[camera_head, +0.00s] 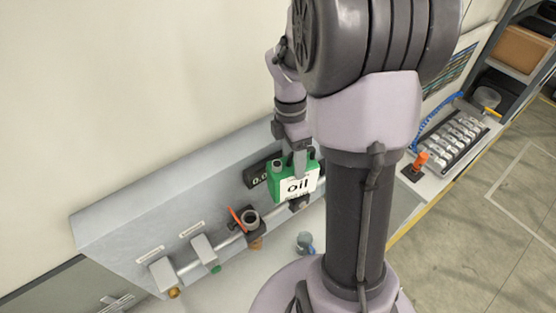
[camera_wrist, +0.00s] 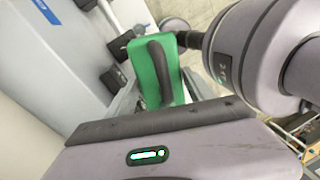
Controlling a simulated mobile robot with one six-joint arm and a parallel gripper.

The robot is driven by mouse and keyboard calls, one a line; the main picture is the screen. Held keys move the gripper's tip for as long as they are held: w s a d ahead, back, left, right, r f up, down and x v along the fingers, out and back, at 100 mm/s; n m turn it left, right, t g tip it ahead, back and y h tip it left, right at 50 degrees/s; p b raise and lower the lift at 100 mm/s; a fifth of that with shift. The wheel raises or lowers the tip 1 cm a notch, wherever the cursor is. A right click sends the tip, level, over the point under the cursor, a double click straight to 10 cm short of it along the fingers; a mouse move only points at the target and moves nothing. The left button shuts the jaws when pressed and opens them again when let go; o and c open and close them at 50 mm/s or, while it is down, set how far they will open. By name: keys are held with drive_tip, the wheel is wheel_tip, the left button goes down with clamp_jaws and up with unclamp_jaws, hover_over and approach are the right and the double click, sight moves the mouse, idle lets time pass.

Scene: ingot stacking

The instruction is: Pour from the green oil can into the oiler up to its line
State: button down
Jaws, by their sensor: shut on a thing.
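The green oil can (camera_head: 275,187), with a white label reading "oil", is in my gripper (camera_head: 298,162). My gripper is shut on it from above, and the can looks roughly upright beside the grey panel. In the wrist view the green can (camera_wrist: 146,72) shows with its dark handle; the fingertips are mostly hidden. An open-topped round fitting (camera_head: 251,217) with an orange lever sits on the pipe to the left of and below the can, apart from it. It may be the oiler; its line and its fill level cannot be made out.
A small blue-grey cup-like thing (camera_head: 304,242) stands on the pale surface below the can. A black display (camera_head: 261,172) is behind the can. Grey blocks (camera_head: 204,250) sit along the pipe at left. A tray of metal pieces (camera_head: 458,140) lies at right. My arm hides the middle.

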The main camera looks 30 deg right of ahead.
sight(269, 171)
drive_tip(key=shift+s, duration=0.15)
drive_tip(key=shift+w+a+f+b, duration=0.25)
drive_tip(key=shift+w+f+b, duration=0.05)
drive_tip(key=shift+f+b, duration=0.25)
drive_tip(key=f+h+b, duration=0.1)
drive_tip(key=a+f+h+b, duration=0.1)
drive_tip(key=f, duration=0.1)
drive_tip(key=shift+w+a+g+b, duration=0.1)
drive_tip(key=shift+a+g+b, duration=0.1)
drive_tip(key=shift+g+b, duration=0.15)
drive_tip(key=shift+w+a+r+g+h+p, duration=0.2)
drive_tip(key=shift+a+r+h+p, duration=0.2)
drive_tip(key=shift+a+h, duration=0.3)
drive_tip(key=shift+w+a+r+g+h+p, duration=0.15)
drive_tip(key=shift+a+r+h+p, duration=0.2)
drive_tip(key=shift+a+h, duration=0.35)
drive_tip(key=a+h+p, duration=0.1)
drive_tip(key=a+r+h+p, duration=0.1)
drive_tip(key=shift+w+r+m+h, duration=0.2)
drive_tip(key=shift+w+m+h, duration=0.1)
drive_tip(key=shift+m, duration=0.1)
drive_tip(key=shift+a+r+g+h, duration=0.1)
drive_tip(key=shift+a+g+h, duration=0.15)
drive_tip(key=shift+g+h, duration=0.15)
drive_tip(key=shift+a, duration=0.25)
drive_tip(key=shift+w, duration=0.1)
